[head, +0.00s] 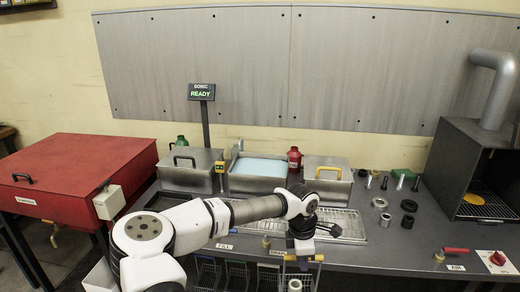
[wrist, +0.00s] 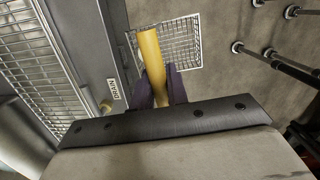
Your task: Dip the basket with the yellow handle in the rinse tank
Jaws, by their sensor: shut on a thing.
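My gripper (head: 303,254) is at the front edge of the bench, pointing down. In the wrist view its two dark fingers (wrist: 159,86) are shut on a yellow bar handle (wrist: 150,56). The handle's end also shows beside the gripper in the head view (head: 318,258). The wire basket (wrist: 183,42) is below the handle, in front of the bench; my gripper and the handle hide part of it. An open tank (head: 258,166) with pale blue liquid stands at the back of the bench. I cannot read which tank is the rinse tank.
Lidded metal tanks stand left (head: 190,170) and right (head: 327,179) of the open one. Wire baskets (head: 238,274) hang left of my gripper. A drain grid (head: 343,224) lies in the bench top. A red chest (head: 75,172) is left; a grey hooded box (head: 470,165) is right.

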